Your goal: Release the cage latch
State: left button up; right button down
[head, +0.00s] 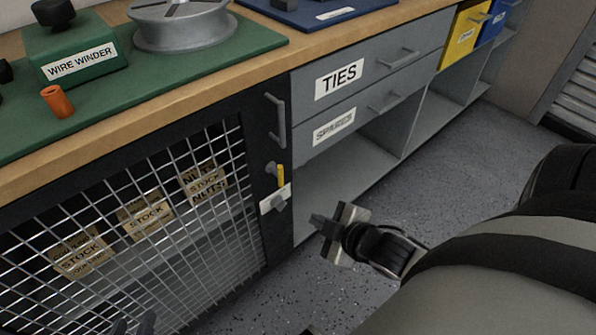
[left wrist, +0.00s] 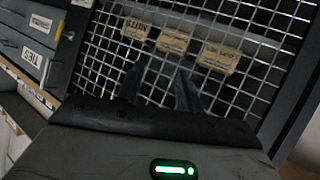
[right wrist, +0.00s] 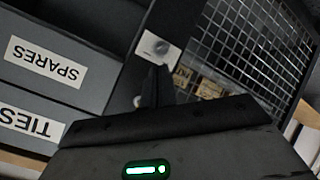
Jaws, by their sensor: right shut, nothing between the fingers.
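The cage door (head: 130,220) is a wire mesh in a dark frame and looks closed.
A grey bar handle (head: 276,120) sits above the latch. Boxes labelled STOCK (head: 146,217) stand behind the mesh. Right of the cage are TIES (head: 340,80) and SPARES (head: 334,127) drawers over an open shelf. The wooden bench edge (head: 150,120) overhangs the cage.

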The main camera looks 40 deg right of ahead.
pick_arm(q)
jog(key=shift+w+d+f+b, duration=0.1)
jog(key=shift+d+f+b, duration=0.2)
jog(key=shift+f+b, duration=0.75)
pick_arm(e)
jog(key=s+d+r+n+t+y, duration=0.2)
jog(key=d+n+y, duration=0.7)
jog(key=n, duration=0.7)
jog(key=shift+s+r+n+t+y, duration=0.3)
jog(key=shift+s+r+y, duration=0.15)
jog(key=shift+r+y, duration=0.25)
pick_arm(q)
jog(key=shift+r, duration=0.15)
